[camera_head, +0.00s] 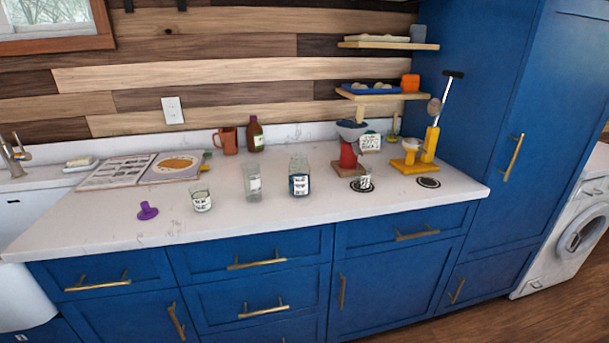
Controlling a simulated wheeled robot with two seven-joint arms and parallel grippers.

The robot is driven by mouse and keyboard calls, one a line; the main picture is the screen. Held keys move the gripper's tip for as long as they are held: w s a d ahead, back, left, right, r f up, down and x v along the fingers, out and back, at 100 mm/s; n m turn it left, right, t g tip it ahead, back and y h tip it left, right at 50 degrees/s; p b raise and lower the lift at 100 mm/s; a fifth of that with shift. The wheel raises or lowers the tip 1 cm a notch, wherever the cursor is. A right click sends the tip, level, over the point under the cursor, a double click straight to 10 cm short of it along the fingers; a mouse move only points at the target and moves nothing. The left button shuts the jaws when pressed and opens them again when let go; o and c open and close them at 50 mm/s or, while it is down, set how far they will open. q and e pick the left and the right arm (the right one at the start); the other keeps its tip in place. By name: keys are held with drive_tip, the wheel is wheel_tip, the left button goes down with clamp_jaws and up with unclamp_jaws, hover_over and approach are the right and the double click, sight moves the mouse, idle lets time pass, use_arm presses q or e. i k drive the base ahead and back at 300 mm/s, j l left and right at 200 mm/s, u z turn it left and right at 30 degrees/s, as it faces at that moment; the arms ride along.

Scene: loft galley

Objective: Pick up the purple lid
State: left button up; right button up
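The purple lid (148,211) lies on the white countertop (110,232), at the left part of the counter and near its front edge. It is small, with a knob-like part standing up from a wider part. Nothing touches it, and nothing hides it in the head view. Neither of my grippers shows in this view.
Right of the lid stand a small labelled jar (201,199), a clear glass (252,182) and a larger jar (299,178). An open book (135,170) lies behind. A mug (228,140) and brown bottle (255,134) stand near the wall. Counter around the lid is clear.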

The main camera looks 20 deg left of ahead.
sight(147, 212)
drive_tip(key=u, duration=1.9)
